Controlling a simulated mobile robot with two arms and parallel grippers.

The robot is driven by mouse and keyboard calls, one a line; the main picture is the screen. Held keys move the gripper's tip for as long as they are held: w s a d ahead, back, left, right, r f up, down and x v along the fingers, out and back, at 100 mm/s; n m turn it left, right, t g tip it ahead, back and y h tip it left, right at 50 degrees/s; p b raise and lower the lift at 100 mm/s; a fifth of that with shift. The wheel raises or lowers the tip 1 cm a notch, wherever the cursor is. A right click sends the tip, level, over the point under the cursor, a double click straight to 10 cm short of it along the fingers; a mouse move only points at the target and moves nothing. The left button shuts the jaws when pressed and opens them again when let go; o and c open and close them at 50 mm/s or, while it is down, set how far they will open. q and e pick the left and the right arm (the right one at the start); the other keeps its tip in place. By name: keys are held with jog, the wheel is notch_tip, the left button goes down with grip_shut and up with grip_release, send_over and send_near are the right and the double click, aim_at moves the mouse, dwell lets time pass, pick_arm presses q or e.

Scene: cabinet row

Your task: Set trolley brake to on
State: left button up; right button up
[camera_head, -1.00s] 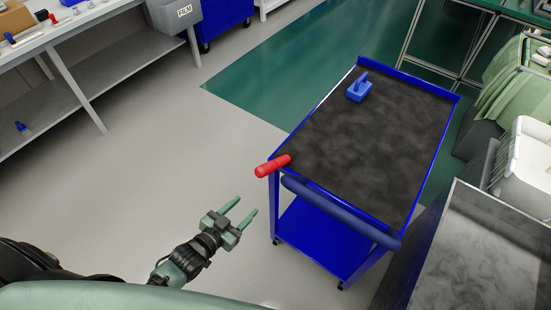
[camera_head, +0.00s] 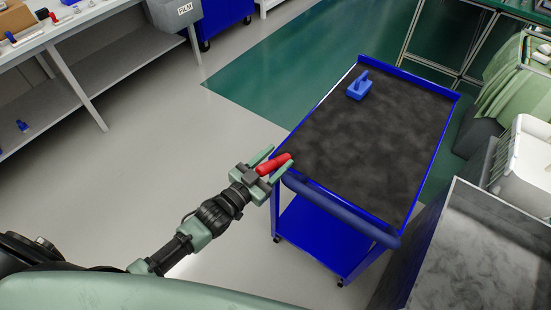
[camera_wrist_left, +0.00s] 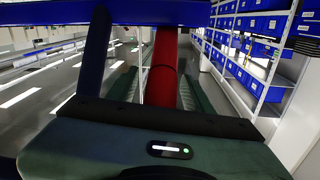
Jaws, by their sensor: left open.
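The blue trolley (camera_head: 420,185) with a dark top stands right of centre in the head view. Its red brake lever (camera_head: 275,163) sticks out at the near left corner, above the end of the blue push handle. My left gripper (camera_head: 279,161) is open at the lever, with one finger on each side of it. In the left wrist view the red lever (camera_wrist_left: 163,72) runs between the two green fingers, with gaps beside it. The blue trolley edge (camera_wrist_left: 150,12) crosses the top of that view. My right gripper is not in view.
A blue block-shaped tool (camera_head: 359,86) stands on the trolley top. A grey metal bench (camera_head: 490,245) is close to the trolley's right. A workbench (camera_head: 75,50) is at the far left. The floor left of the trolley is clear.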

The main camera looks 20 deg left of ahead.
pick_arm(q)
grip_shut()
dwell(1.4)
